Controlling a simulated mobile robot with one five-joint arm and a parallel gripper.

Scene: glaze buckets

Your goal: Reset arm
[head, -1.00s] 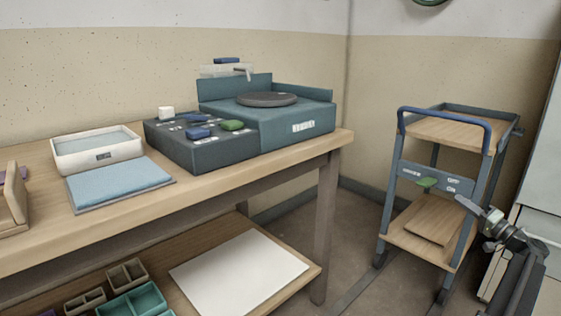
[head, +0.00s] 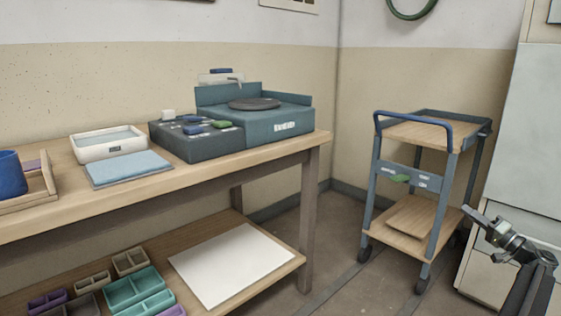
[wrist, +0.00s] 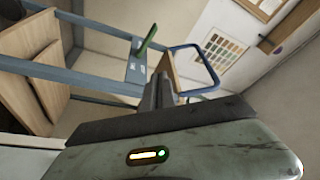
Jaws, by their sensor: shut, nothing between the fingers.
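My gripper (head: 477,217) is at the lower right of the head view, on my folded dark arm, in front of the cabinet and to the right of the cart. In the wrist view my gripper (wrist: 161,88) shows its fingers together with nothing between them. The fingers point toward the cart's blue handle (wrist: 205,60) in that picture, but I see no contact. No object is held.
The cart (head: 420,180), with a green lever (head: 399,179) on its front panel, stands right of the bench. The workbench (head: 215,178) carries a wheel unit (head: 270,122), a white basin (head: 107,145) and a blue bucket (head: 11,175). Floor between bench and cart is clear.

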